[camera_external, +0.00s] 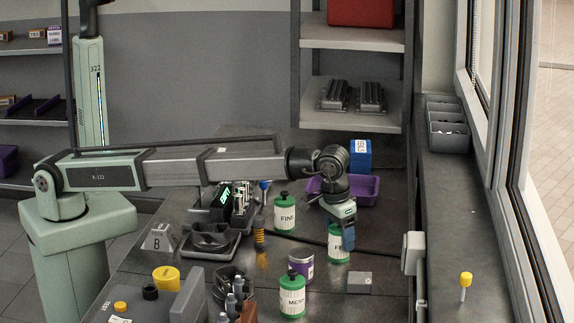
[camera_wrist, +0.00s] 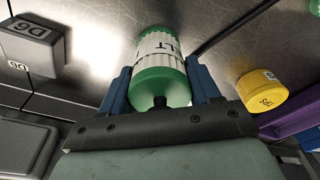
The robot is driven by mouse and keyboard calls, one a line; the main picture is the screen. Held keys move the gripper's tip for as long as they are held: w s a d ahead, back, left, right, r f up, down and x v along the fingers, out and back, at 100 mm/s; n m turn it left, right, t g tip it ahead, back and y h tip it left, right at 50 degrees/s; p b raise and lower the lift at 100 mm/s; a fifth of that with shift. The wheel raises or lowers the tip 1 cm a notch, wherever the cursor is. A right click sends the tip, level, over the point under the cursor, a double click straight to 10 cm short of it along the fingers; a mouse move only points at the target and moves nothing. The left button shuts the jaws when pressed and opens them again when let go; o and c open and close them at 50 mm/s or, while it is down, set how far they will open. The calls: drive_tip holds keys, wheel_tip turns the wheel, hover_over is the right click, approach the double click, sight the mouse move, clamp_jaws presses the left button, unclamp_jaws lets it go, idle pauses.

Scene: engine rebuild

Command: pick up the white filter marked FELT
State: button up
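The white filter marked FELT (camera_external: 336,243), with green ends, stands upright on the bench in the external view, partly hidden by my gripper (camera_external: 347,233). In the wrist view the filter (camera_wrist: 159,68) shows its green near end, a dark knob and the letters "LT". The two blue fingers of my gripper (camera_wrist: 160,88) lie on either side of its green end, very close to it. I cannot tell whether they press on it.
A similar filter marked FINE (camera_external: 285,216) stands to the left, and one marked MESH (camera_external: 292,297) stands nearer the front. A yellow can (camera_wrist: 263,92) shows in the wrist view.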

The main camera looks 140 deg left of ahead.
drive_tip(key=c, duration=0.6)
